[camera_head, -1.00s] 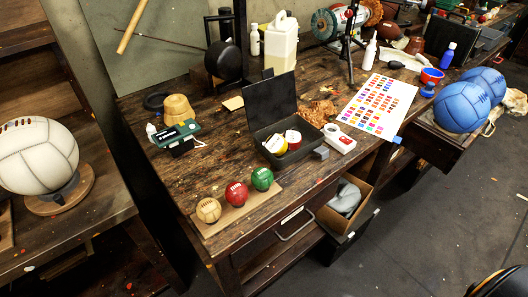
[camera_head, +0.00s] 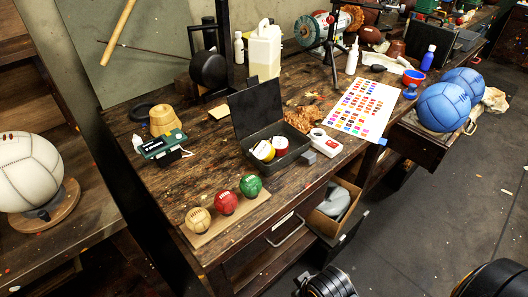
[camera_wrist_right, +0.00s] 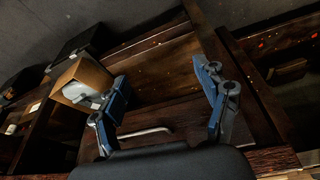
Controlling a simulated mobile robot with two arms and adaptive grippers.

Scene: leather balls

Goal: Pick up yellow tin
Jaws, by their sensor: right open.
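The yellow tin (camera_head: 263,151) lies in an open black metal box (camera_head: 277,160) on the workbench, in the head view. A white and red tin (camera_head: 281,145) is right beside it in the box. Part of the yellow tin is hidden by its neighbour and the box. My right gripper (camera_wrist_right: 161,72) shows in the right wrist view, its two blue-grey fingers spread wide with nothing between them. It is in front of the bench's drawer side, away from the tins. The yellow tin is not visible in the wrist view. My left gripper is not in view.
Three small balls (camera_head: 225,202) line the bench's front edge. A white device (camera_head: 324,143) stands right of the box, with a colour chart (camera_head: 364,105) beyond. A cardboard box (camera_head: 334,207) sits in the opening below; it also shows in the wrist view (camera_wrist_right: 95,73). The floor at right is clear.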

